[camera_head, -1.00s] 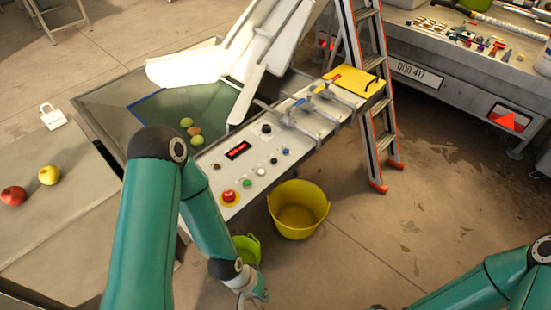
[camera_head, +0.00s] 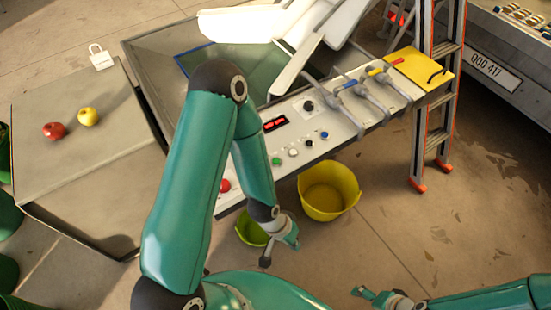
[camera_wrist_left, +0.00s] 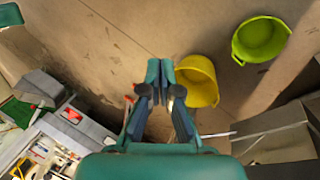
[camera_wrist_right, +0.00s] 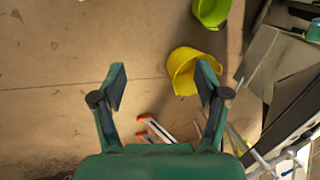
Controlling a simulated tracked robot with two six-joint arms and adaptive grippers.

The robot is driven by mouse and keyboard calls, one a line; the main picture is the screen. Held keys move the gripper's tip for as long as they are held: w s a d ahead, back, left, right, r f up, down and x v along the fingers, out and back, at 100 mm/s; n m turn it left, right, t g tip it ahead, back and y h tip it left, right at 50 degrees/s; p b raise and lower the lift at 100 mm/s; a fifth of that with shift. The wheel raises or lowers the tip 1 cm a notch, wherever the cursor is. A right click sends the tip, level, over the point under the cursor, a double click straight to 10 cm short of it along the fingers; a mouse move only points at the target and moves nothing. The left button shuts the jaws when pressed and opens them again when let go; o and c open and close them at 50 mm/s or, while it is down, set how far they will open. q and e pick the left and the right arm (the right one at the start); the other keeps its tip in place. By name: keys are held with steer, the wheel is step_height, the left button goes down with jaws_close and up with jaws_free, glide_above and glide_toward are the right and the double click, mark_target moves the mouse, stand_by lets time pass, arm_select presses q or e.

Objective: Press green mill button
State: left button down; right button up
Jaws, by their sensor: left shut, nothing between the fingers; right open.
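The green button (camera_head: 276,161) sits on the light grey control panel (camera_head: 300,121), beside a white button (camera_head: 293,153). A red button (camera_head: 225,185) lies to its lower left, partly hidden by my left arm. My left gripper (camera_head: 284,238) is below the panel's front edge, near the small green bucket and apart from the green button. In the left wrist view its fingers (camera_wrist_left: 160,80) are together and empty. My right gripper (camera_head: 372,297) is low in the head view, far from the panel. The right wrist view shows its fingers (camera_wrist_right: 162,78) apart and empty.
A yellow bucket (camera_head: 330,190) and a small green bucket (camera_head: 250,230) stand on the floor by the panel. Levers (camera_head: 370,97) rise at the panel's right end, near a ladder (camera_head: 437,120). A table with two apples (camera_head: 54,131) is at left.

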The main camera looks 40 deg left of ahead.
arm_select(q)
steer(key=w+a+r+m+t+b, duration=0.1)
steer(key=w+a+r+m+t, duration=0.15)
steer(key=w, duration=0.45)
arm_select(e)
steer(key=shift+o, duration=1.3)
steer(key=shift+f, duration=0.85)
arm_select(q)
step_height(320, 180, up, 16)
steer(key=f+m+t+y+b, duration=0.15)
steer(key=m+t+b, duration=0.3)
steer(key=m, duration=0.65)
glide_above(275, 162)
steer(key=r, duration=0.1)
steer(key=shift+w+p, duration=0.1)
steer(key=shift+p, duration=0.25)
arm_select(e)
step_height(275, 162, down, 3)
steer(key=shift+f, duration=0.2)
arm_select(q)
steer(key=shift+f, duration=0.15)
arm_select(e)
steer(key=shift+f, duration=0.1)
